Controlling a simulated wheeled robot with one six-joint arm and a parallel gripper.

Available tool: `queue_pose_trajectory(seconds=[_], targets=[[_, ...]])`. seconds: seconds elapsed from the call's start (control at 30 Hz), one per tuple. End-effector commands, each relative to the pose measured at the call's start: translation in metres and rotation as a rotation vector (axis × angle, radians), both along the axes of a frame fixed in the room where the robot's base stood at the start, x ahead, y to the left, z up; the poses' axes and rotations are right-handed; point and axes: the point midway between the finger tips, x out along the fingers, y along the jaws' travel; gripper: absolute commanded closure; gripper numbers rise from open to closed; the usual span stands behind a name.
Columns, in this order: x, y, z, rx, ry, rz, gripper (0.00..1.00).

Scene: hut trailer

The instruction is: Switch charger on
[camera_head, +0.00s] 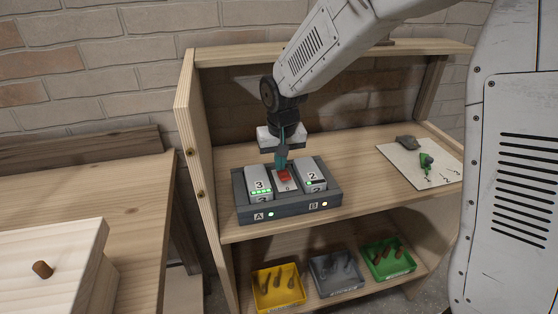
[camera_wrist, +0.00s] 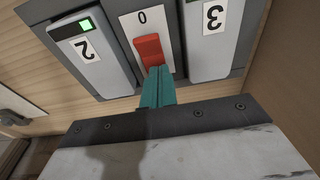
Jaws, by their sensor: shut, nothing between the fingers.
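The charger (camera_head: 292,211) is a dark grey box on the upper shelf. It holds a battery marked 3 (camera_head: 258,182) on the left and a battery marked 2 (camera_head: 311,174) on the right. Between them is a red rocker switch (camera_head: 284,175) on a light plate; it also shows in the wrist view (camera_wrist: 149,50), near a 0 mark. Lights glow green on both batteries, and small lamps glow beside the A and B labels. My gripper (camera_head: 281,163) points down with its teal fingers shut and empty. In the wrist view the fingertips (camera_wrist: 156,72) are at the switch's edge; contact is unclear.
A paper sheet (camera_head: 402,162) with a grey and a green piece lies to the right on the shelf. Yellow (camera_head: 279,304), grey (camera_head: 336,288) and green (camera_head: 389,269) trays stand on the lower shelf. The shelf's left side panel (camera_head: 190,150) rises near the charger.

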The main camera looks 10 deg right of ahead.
Motion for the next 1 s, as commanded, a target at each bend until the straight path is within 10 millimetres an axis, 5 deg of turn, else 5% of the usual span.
queue_pose_trajectory(seconds=[0.63, 1.0], targets=[[-0.010, -0.001, 0.008, 0.000, -0.002, -0.001, 1.00], [-0.009, -0.002, 0.083, 0.002, -0.006, -0.003, 1.00]])
